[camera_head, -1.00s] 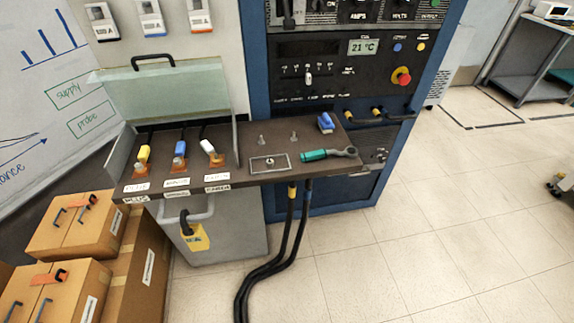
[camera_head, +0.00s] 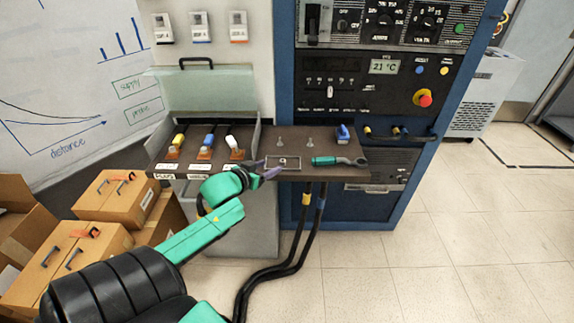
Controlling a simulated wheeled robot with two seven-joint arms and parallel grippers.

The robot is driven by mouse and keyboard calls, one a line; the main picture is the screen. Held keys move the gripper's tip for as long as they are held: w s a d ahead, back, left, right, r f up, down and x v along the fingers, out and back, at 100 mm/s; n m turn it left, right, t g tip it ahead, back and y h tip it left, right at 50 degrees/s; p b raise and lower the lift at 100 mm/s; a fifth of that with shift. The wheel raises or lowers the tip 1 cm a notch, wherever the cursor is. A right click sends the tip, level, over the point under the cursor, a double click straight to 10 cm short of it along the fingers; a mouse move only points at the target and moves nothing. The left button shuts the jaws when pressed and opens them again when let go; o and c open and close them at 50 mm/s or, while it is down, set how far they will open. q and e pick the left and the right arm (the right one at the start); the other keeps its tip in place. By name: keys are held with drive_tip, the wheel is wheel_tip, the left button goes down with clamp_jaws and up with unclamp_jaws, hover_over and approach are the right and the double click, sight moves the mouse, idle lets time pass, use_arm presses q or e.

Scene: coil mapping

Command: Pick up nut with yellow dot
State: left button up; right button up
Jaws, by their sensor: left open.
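A small nut (camera_head: 283,161) sits in a rectangular outlined plate (camera_head: 294,166) on the brown shelf (camera_head: 325,145). It is too small to make out a yellow dot on it. My left arm reaches in from the lower left. My left gripper (camera_head: 268,168) is open, at the front edge of the shelf, just left of the nut and its plate. It appears empty and covers part of the shelf edge. My right gripper is not in view.
Two upright bolts (camera_head: 310,143) stand behind the plate. A teal-handled wrench (camera_head: 338,161) lies to the right, with a blue clip (camera_head: 343,132) behind it. Yellow, blue and white connectors (camera_head: 209,140) stand at the left under a raised clear cover (camera_head: 210,95). Cardboard boxes (camera_head: 112,195) are below left.

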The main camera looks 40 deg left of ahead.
sight(282, 161)
use_arm(q)
drive_tip(key=x, duration=0.8)
drive_tip(key=shift+b, duration=0.3)
drive_tip(key=shift+s+d, duration=0.1)
drive_tip(key=shift+s, duration=0.05)
drive_tip(key=shift+c, duration=0.4)
clamp_jaws()
